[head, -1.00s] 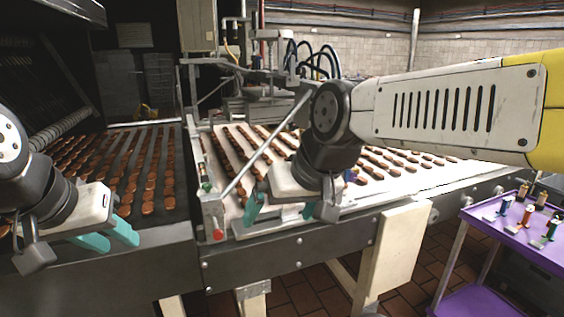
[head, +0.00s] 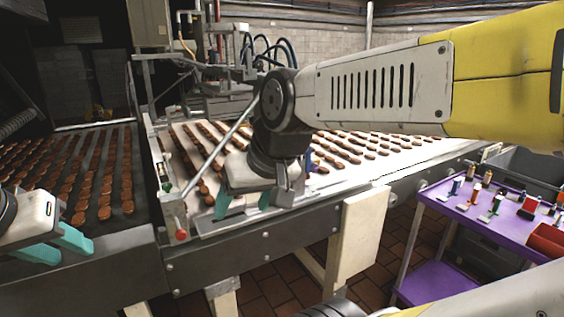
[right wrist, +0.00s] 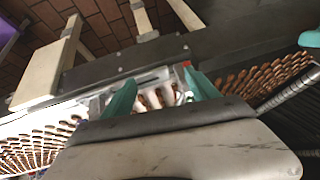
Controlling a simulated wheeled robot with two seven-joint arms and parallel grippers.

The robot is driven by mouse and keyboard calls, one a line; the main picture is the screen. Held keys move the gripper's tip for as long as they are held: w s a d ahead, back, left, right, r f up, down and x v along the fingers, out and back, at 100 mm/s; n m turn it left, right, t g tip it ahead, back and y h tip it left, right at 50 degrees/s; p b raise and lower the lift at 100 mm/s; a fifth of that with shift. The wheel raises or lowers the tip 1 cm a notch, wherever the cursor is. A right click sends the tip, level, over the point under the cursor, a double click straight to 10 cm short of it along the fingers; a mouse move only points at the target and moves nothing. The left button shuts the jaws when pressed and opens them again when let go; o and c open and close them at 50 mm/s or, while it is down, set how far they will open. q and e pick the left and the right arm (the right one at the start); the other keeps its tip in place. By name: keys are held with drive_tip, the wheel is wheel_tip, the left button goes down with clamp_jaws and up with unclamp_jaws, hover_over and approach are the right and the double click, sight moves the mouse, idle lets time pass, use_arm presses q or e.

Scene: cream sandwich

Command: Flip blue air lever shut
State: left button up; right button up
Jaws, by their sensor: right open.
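I cannot pick out the blue air lever with certainty. A small blue part (head: 308,160) shows beside my right gripper's wrist at the belt's near edge, partly hidden. A fixture with a blue top (head: 456,185) stands on the purple cart at the right, out of the grippers' reach in the picture. My right gripper (head: 243,203) is open and empty above the near edge of the white conveyor; its teal fingers also show apart in the right wrist view (right wrist: 162,95). My left gripper (head: 55,246) is open at the lower left, by the dark conveyor's front edge.
Rows of brown biscuits lie on the white conveyor (head: 330,180) and the dark conveyor (head: 115,215). A red button (head: 181,234) sits on the frame left of my right gripper. The purple cart (head: 440,280) holds several small coloured fixtures. A cream panel (head: 360,240) hangs below the frame.

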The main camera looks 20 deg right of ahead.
drive_tip(key=w+d+h, duration=0.1)
drive_tip(key=w+d, duration=0.1)
drive_tip(key=w, duration=0.1)
drive_tip(key=w+d+h, duration=0.1)
drive_tip(key=w+d, duration=0.2)
drive_tip(key=w+d+r+h, duration=0.1)
drive_tip(key=w+d+h, duration=0.1)
drive_tip(key=w+d, duration=0.1)
drive_tip(key=shift+w+d+m+g, duration=0.2)
drive_tip(key=shift+w+m+g, duration=0.1)
drive_tip(key=shift+w+m, duration=0.1)
clamp_jaws()
drive_tip(key=w+d+h, duration=0.3)
drive_tip(key=w+d, duration=0.6)
drive_tip(key=w, duration=0.2)
drive_tip(key=shift+d+f, duration=0.15)
drive_tip(key=shift+f, duration=0.05)
drive_tip(key=shift+w, duration=0.1)
